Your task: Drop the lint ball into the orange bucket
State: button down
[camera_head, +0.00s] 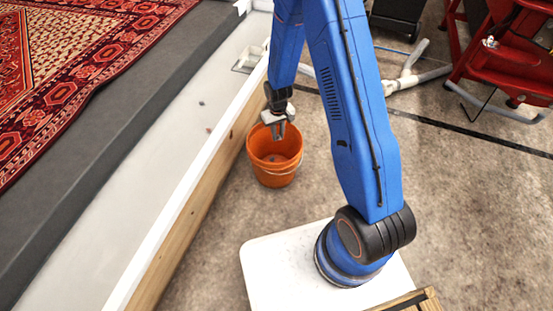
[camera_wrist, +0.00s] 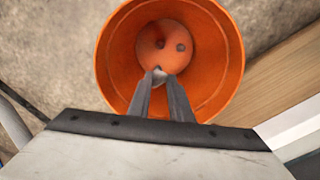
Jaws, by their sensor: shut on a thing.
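The orange bucket (camera_head: 276,172) stands upright on the concrete floor beside the wooden wall of the pit. My gripper (camera_head: 278,133) points down over the bucket's mouth. In the wrist view its two fingertips (camera_wrist: 160,79) are shut on a small pale grey lint ball (camera_wrist: 158,72), partly hidden between them. The orange bucket (camera_wrist: 222,70) lies right below and its inside shows. Two small dark grey lumps (camera_wrist: 180,47) lie on the bucket's bottom. In the head view the held ball is too small to make out.
The wooden wall (camera_head: 190,222) of the pit runs along the bucket's left side. Two small specks (camera_head: 201,103) lie on the pale pit floor. A patterned red rug (camera_head: 75,60) lies farther left. Red equipment (camera_head: 510,60) stands at the upper right.

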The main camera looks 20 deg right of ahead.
jog(key=c, duration=1.5)
grip_release()
jog(key=shift+c, duration=0.2)
notch_tip(320, 180, up, 17)
jog(key=shift+r, duration=0.2)
